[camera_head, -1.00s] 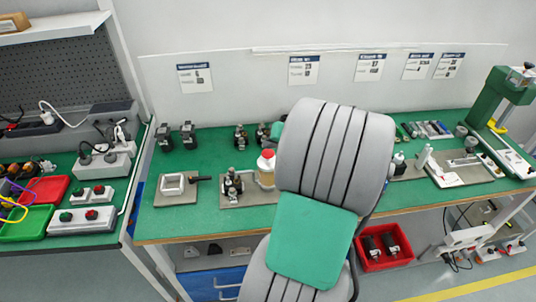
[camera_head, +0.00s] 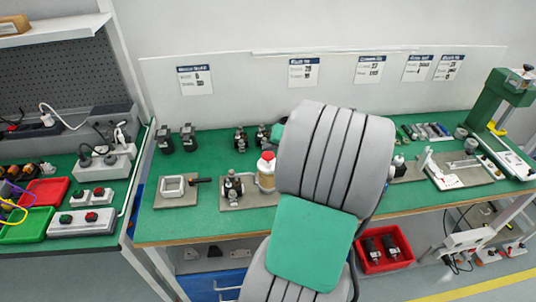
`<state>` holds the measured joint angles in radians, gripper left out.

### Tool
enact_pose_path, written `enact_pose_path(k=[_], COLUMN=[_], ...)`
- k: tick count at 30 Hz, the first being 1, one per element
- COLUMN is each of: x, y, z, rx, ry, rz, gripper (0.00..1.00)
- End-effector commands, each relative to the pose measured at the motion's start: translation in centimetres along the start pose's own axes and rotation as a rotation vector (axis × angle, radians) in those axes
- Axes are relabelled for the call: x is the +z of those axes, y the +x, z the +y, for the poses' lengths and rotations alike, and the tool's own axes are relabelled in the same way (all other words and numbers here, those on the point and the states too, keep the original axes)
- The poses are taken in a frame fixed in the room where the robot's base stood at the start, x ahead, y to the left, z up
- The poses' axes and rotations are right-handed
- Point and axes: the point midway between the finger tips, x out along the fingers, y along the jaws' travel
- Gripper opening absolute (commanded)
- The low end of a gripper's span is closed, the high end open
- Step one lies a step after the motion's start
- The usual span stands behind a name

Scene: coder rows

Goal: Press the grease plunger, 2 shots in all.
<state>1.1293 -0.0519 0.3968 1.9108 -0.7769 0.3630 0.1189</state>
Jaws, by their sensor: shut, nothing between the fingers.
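An amber container with a red top (camera_head: 266,170) stands on the green bench, just left of the large grey ribbed shape. It is the likeliest grease unit, but I cannot make out its plunger travel. A dark metal fitting (camera_head: 232,186) stands beside it on a grey plate (camera_head: 240,203). The right part of this plate is hidden behind the grey shape. My gripper is not in view, so its place relative to the red top cannot be seen.
The grey ribbed shape with a green panel fills the middle foreground and hides part of the bench. A square frame on a plate (camera_head: 170,203) lies to the left. A green press (camera_head: 490,105) stands at far right. A red bin (camera_head: 384,264) sits below. Bare bench (camera_head: 205,165) shows at left.

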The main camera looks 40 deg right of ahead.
Motion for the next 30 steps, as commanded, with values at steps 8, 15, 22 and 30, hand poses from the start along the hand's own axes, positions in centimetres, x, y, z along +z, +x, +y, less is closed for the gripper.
enact_pose_path(k=[8, 15, 22, 30], x=[0.0, 0.0, 0.03, 0.48], y=[0.0, 0.0, 0.04, 0.65], z=[0.0, 0.0, 0.03, 0.47], rx=[0.0, 0.0, 0.0, 0.0], ry=[0.0, 0.0, 0.0, 0.0], rz=[0.0, 0.0, 0.0, 0.0], gripper=[0.0, 0.0, 0.0, 0.0])
